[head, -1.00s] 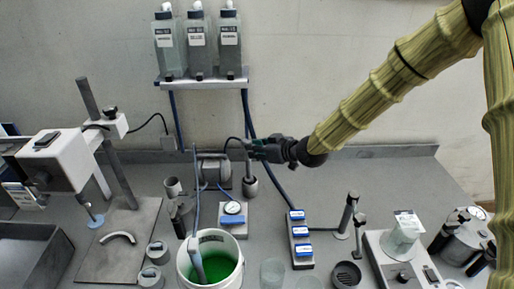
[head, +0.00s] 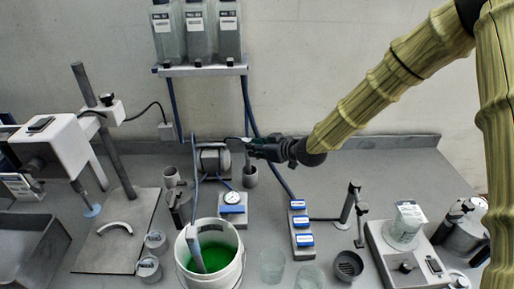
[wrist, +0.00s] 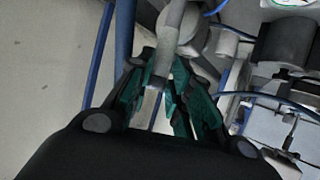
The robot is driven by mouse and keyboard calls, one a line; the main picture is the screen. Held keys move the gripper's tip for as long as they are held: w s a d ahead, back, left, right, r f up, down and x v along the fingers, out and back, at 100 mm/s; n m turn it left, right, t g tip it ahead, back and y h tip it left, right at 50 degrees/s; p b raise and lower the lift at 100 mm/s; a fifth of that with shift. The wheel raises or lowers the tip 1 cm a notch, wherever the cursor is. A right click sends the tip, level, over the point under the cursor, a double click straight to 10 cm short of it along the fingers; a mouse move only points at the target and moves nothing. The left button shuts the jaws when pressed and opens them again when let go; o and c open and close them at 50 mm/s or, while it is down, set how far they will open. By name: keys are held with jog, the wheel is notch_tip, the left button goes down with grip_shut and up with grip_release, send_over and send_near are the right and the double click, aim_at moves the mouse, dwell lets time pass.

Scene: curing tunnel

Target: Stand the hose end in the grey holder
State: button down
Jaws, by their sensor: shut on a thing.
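My gripper (head: 252,149) is shut on the grey hose end (head: 248,160), a slim tube held roughly upright at the back of the bench. In the wrist view the pale tube (wrist: 170,35) shows between the dark green fingers (wrist: 160,92). The grey holder (head: 250,178), a small cup, stands directly below the hose end in the head view. The tube's lower end meets the cup's mouth in the picture; I cannot tell whether it is inside or just above it. A thin dark hose loops left from the gripper.
A second grey cup (head: 172,178) and a motor-like cylinder (head: 213,160) stand to the left. A white bucket (head: 233,270) of green liquid, a gauge block (head: 232,208) and a blue-labelled strip (head: 301,232) are in front. Bottles (head: 197,32) sit on a wall shelf above.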

jog(key=shift+f+b, duration=0.35)
jog(key=shift+f, duration=0.15)
dwell(0.9)
jog(key=c, duration=1.2)
grip_release()
jog(key=o, duration=0.6)
jog(key=shift+s+d+r, duration=0.15)
jog(key=shift+p+v, duration=1.4)
jog(key=shift+v, duration=2.35)
jog(key=shift+s+d, duration=0.15)
jog(key=shift+d, duration=0.05)
